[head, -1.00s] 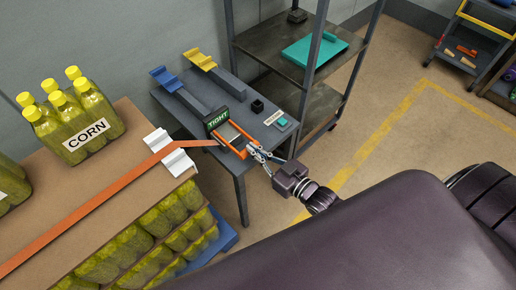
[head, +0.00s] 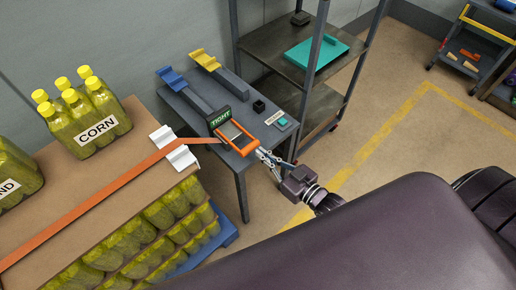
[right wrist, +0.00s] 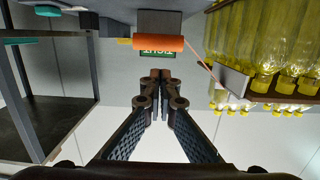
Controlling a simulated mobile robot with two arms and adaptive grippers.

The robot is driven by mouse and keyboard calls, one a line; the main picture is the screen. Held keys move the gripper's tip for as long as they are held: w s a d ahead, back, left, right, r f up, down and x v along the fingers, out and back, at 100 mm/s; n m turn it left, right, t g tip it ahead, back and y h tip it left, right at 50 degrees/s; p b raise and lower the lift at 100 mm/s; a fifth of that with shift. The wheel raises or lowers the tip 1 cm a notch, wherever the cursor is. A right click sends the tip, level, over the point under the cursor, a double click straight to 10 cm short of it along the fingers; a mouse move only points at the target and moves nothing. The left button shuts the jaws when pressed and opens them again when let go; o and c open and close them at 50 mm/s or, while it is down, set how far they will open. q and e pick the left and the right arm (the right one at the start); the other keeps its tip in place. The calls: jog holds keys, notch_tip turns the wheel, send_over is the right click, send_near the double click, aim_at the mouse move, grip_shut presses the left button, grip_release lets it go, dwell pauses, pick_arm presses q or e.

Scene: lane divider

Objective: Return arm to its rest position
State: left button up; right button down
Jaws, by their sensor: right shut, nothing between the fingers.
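My right gripper (head: 262,156) is shut and empty. Its fingertips are just beside the front end of the orange ratchet handle (head: 246,150); I cannot tell from the head view whether they touch. In the right wrist view the closed fingertips (right wrist: 162,76) point toward the orange grip (right wrist: 159,43), which appears apart from them. The ratchet sits on a small grey table (head: 228,157), with a green "TIGHT" sign (head: 220,117) at its back end. My left gripper is not in view.
An orange strap (head: 100,200) runs over the carton stack, past a white edge guard (head: 174,148), to the ratchet. Yellow corn bottles (head: 90,115) stand on top. A grey metal shelf (head: 275,58) stands behind the table. Open floor (head: 400,140) lies at the right.

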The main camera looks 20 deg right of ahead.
jog(key=s+d+f+g+h, duration=0.2)
jog(key=s+f, duration=0.4)
jog(key=f, duration=0.4)
jog(key=s+d+f+m+g+h, duration=0.1)
jog(key=s+d+f+g, duration=0.3)
jog(key=f, duration=0.6)
jog(key=s+d+f+g+h, duration=0.1)
jog(key=s+f+h, duration=0.1)
jog(key=s+f, duration=0.65)
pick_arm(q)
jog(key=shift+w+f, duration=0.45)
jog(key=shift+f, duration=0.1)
pick_arm(e)
jog(key=s+a+f+g, duration=0.2)
jog(key=s+f+g, duration=0.2)
jog(key=s+f, duration=0.3)
jog(key=s+a+f+g, duration=0.1)
jog(key=s+f+g, duration=0.2)
jog(key=s, duration=1)
notch_tip(320, 180, down, 4)
jog(key=shift+a+r+m+g+h, duration=0.1)
jog(key=shift+a+m+g+h, duration=0.2)
jog(key=shift+a+g+h, duration=0.1)
